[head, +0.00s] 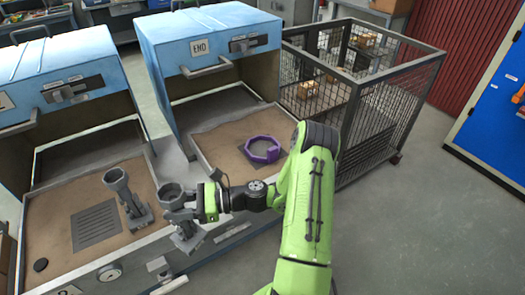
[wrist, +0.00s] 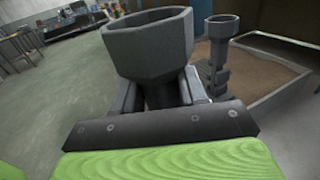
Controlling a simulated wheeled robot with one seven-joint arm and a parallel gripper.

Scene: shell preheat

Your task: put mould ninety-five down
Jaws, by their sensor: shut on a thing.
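My gripper (head: 190,206) is shut on a grey mould (head: 171,190), a funnel-like cup on a narrow stem with a blocky foot. I cannot read a number on it. It hangs roughly upright at the front right corner of the left blue oven's sandy floor (head: 62,205); I cannot tell whether its foot touches anything. In the wrist view its wide cup (wrist: 150,45) rises above my fingers (wrist: 160,95). A second grey mould (head: 124,190) stands on the left oven's floor, just left of the held one; it also shows in the wrist view (wrist: 219,62).
A dark grille plate (head: 97,225) lies bare in the left oven. The right blue oven (head: 205,45) is open, with a purple ring (head: 262,150) on a dark plate. A wire cage (head: 375,110) stands to the right. The grey floor (head: 420,230) is clear at right.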

